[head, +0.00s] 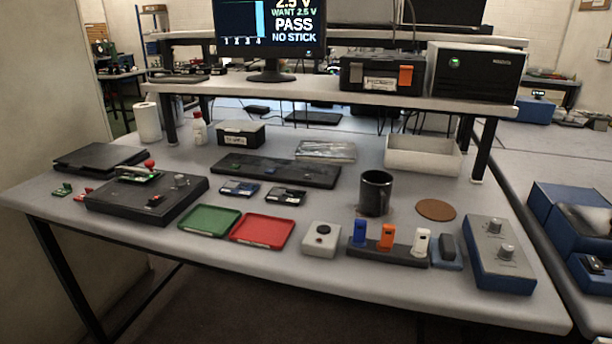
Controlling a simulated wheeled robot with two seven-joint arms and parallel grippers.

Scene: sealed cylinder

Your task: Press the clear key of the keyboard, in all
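A long black keyboard (290,174) lies flat near the middle of the bench, below the raised shelf. Small faint green and bluish marks show on it, but its key labels are too small to read, so I cannot tell which key is the clear key. A monitor (270,35) on the shelf shows "2.5 V", "WANT 2.5 V", "PASS" and "NO STICK" beside a bar chart numbered along its foot. Neither of my grippers is in view.
In front of the keyboard lie two small dark devices (285,196), a green tray (210,221) and a red tray (262,231). A black fixture (130,205) stands left. A black mug (376,192), a stick holder (388,254) and a blue knob box (497,262) stand right.

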